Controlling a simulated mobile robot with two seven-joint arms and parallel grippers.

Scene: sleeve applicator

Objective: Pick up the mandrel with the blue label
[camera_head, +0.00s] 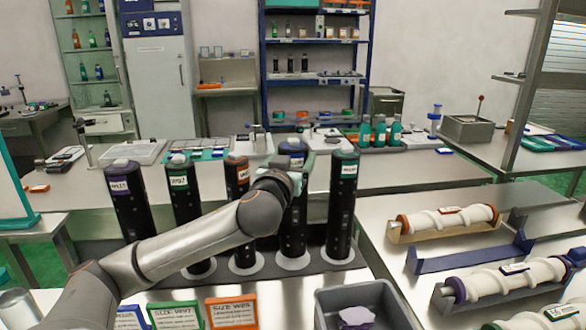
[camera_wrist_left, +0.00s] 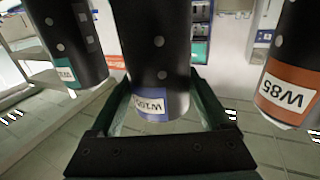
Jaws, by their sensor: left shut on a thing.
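The mandrel with the blue label (camera_head: 292,228) is a black upright cylinder, fourth from the left in a row of similar mandrels. Its blue band and a white tag, partly readable as W10, show in the left wrist view (camera_wrist_left: 158,50). My left gripper (camera_head: 292,185) is shut on this mandrel near its upper part, with a finger on each side of it. My wrist hides part of its body in the head view. Its lower end is at a white ring on the dark stand; I see no clear gap there. My right gripper is not in view.
The orange-label mandrel (camera_head: 238,180) is close on the left, and the teal-label mandrel (camera_head: 342,205) close on the right. Green-label (camera_head: 184,200) and purple-label (camera_head: 130,200) mandrels stand further left. A grey bin (camera_head: 388,298) is in front. White rollers (camera_head: 447,219) lie in cradles at right.

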